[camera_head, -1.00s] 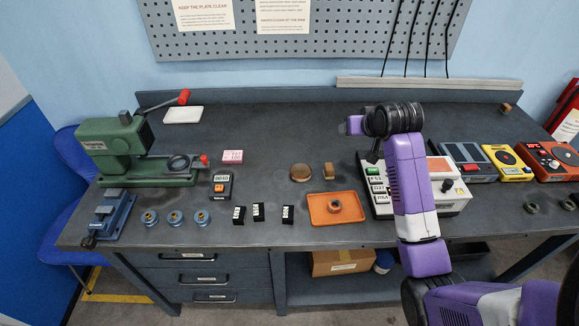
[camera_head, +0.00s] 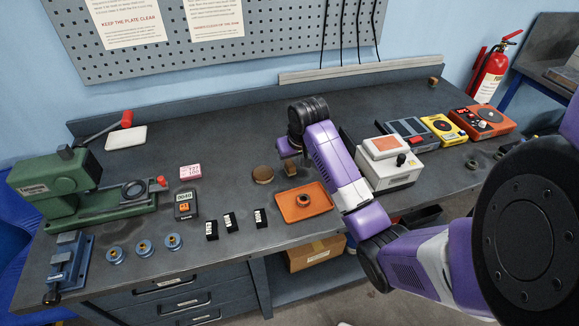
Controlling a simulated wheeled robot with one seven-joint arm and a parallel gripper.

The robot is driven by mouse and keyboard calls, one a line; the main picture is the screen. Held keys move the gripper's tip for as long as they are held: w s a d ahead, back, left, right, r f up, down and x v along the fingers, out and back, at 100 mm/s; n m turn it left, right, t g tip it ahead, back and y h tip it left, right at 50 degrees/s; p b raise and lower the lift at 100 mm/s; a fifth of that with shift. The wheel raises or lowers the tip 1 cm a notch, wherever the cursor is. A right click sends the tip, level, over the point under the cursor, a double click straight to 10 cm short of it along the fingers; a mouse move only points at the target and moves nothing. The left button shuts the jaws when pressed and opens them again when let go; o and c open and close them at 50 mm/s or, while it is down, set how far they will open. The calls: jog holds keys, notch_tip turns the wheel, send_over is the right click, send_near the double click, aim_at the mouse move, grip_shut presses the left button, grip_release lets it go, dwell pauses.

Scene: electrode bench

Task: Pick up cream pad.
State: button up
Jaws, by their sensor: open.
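The cream pad (camera_head: 126,136) is a flat, pale, rounded rectangle lying on the back left of the dark bench, behind the green press and beside a red-tipped lever. My gripper (camera_head: 287,151) is over the middle of the bench, far to the right of the pad. It is partly hidden behind my dark wrist and purple arm, and it is open. I see nothing held in it.
The green press (camera_head: 55,180) stands at the left end. A white device (camera_head: 386,173) stands right of my arm. The back middle is clear.

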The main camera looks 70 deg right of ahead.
aim_at(290, 163)
jog(key=shift+x, duration=1.7)
jog(key=shift+w+d+r, duration=0.1)
grip_shut()
notch_tip(290, 163, up, 20)
jog(key=p, duration=0.2)
jog(key=c, duration=0.9)
grip_release()
grip_shut()
